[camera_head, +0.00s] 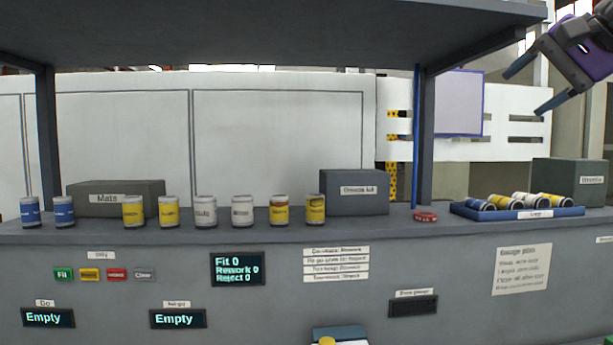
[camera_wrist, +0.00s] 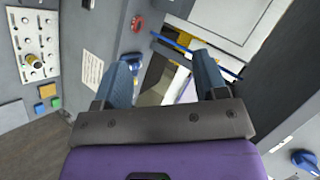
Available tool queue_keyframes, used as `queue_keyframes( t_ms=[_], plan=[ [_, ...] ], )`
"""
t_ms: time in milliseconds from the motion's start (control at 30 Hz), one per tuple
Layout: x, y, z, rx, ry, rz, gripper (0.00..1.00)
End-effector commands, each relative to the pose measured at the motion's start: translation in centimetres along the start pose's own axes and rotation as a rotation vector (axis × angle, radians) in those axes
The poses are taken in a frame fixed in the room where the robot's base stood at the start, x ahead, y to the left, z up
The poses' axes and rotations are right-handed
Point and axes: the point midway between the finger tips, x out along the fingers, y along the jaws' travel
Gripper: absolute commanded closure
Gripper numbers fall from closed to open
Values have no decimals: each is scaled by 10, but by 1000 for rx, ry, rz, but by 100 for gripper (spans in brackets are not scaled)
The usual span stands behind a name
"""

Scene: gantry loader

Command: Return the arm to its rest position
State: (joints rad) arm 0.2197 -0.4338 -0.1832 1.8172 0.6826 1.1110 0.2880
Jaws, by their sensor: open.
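My gripper (camera_head: 532,88) is at the upper right of the head view, raised above the bench and tilted, with its two fingers spread and nothing between them. In the wrist view my gripper (camera_wrist: 165,80) also shows open, with two blue-grey fingers apart and empty. My purple gripper body fills the bottom of that view. Most of my arm is out of frame.
The grey bench (camera_head: 130,262) carries blue, yellow and white cans, such as a yellow can (camera_head: 134,211). A blue tray (camera_head: 480,213) of cans lies right, below my gripper. An overhead shelf (camera_head: 260,30) and blue post (camera_head: 416,140) stand left of it.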

Motion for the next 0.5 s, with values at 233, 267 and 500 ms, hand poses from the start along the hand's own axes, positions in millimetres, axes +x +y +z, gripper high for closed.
queue_keyframes(
  t_ms=[233, 267, 500],
  plan=[
    [54, 108, 116, -365, -117, 282, 34],
    [58, 122, 128, -416, -132, 314, 34],
    [77, 214, 197, -763, -222, 497, 34]
  ],
)
